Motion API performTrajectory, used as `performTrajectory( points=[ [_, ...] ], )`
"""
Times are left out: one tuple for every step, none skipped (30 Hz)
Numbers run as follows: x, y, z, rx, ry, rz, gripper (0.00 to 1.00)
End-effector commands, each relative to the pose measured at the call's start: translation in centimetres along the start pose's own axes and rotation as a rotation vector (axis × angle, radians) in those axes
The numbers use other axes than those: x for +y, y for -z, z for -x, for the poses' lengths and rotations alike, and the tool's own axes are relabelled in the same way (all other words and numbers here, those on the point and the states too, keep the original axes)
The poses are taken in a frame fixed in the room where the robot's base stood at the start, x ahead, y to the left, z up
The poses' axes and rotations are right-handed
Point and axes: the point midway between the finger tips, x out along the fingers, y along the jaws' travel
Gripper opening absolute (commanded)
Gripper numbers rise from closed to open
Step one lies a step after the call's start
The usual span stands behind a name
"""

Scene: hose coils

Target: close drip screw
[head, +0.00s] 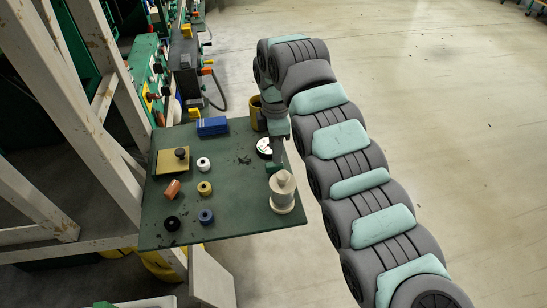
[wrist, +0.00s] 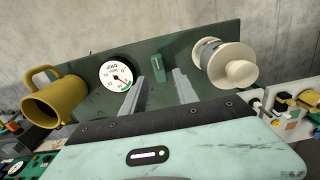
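I cannot tell for sure which part is the drip screw. A small green upright block (head: 275,168) stands at the right edge of the dark green table; it also shows in the wrist view (wrist: 158,68), beyond my fingers. A cream, round, stepped piece with a knob (head: 282,190) stands near it; in the wrist view (wrist: 232,65) it is at upper right, with a grey band. My gripper (head: 278,155) hangs over the table's right edge, near the green block.
A white dial gauge (head: 264,148) and a yellow mug (head: 257,113) are close to my gripper. A blue box (head: 212,126), a yellow plate with a black knob (head: 172,162) and several small spools lie on the table (head: 240,215). White posts stand at left.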

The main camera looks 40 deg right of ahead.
Motion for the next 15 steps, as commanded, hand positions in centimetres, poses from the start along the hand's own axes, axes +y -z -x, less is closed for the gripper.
performTrajectory(
  points=[
    [0.0,0.0,-0.4,0.000,0.001,0.000,0.36],
    [0.0,0.0,-0.7,0.000,0.001,0.000,0.36],
    [0.0,0.1,-1.0,0.000,0.001,0.001,0.36],
    [0.0,0.1,-1.2,0.000,0.001,0.001,0.36],
    [0.0,0.1,-1.5,0.000,0.001,0.001,0.36],
    [-0.1,0.1,-1.8,0.000,0.001,0.001,0.36],
    [-0.1,0.1,-1.9,0.000,0.001,0.001,0.36],
    [-0.1,0.1,-2.2,0.000,0.001,0.001,0.36],
    [0.0,0.1,-2.5,0.000,0.000,0.001,0.36],
    [0.0,0.0,-2.7,0.001,-0.001,0.000,0.36],
    [0.0,0.1,-2.9,0.001,-0.002,0.000,0.36],
    [0.0,0.1,-3.2,0.001,-0.002,0.000,0.36],
    [0.0,0.1,-3.5,0.001,-0.002,0.000,0.36],
    [0.0,0.1,-3.8,0.001,-0.001,0.000,0.36],
    [0.0,0.0,-4.1,0.001,0.001,0.000,0.36]
  ],
)
